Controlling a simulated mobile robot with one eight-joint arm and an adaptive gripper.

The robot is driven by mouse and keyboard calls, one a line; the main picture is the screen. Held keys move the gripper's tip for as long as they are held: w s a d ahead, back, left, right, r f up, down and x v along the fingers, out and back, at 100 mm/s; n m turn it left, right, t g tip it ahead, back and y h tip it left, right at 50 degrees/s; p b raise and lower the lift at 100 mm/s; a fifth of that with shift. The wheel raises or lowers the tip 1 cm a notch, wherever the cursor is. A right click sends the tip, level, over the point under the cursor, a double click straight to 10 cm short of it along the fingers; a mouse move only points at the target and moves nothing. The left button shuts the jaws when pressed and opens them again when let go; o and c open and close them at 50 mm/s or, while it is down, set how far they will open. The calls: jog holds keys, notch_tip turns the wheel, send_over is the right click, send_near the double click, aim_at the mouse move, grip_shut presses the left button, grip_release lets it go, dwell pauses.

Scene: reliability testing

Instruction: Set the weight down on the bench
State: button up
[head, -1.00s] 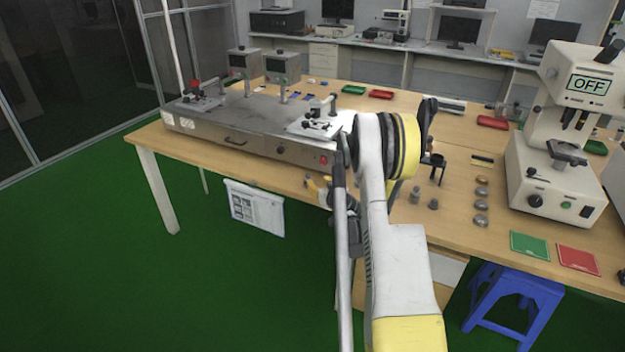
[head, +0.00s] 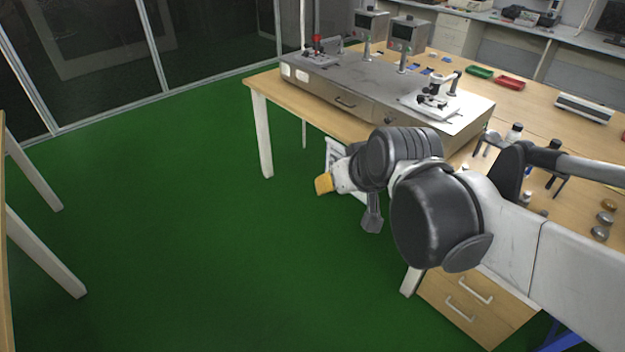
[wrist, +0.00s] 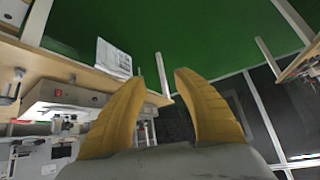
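My gripper (head: 323,184) is low in front of the wooden bench (head: 262,88), out past its front edge and over the green floor. In the wrist view its two yellow fingers (wrist: 161,77) stand apart with a clear gap, and I see nothing held between them. Several small round metal pieces (head: 604,218) stand on the bench at the right of the head view. A small metal cylinder (head: 526,198) shows beside my arm. I cannot tell which of these is the weight. My arm hides part of the bench.
A long metal apparatus (head: 350,88) fills the bench's left end. A paper sheet (wrist: 113,58) hangs at the bench front. Another table's leg (head: 45,255) stands at far left. The floor between is clear.

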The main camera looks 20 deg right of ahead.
jog(key=s+a+f+g, duration=0.1)
jog(key=s+a+f, duration=0.1)
jog(key=s, duration=0.7)
jog(key=shift+s+a+f, duration=0.2)
jog(key=shift+s+a, duration=0.05)
jog(key=shift+s, duration=0.05)
dwell(0.6)
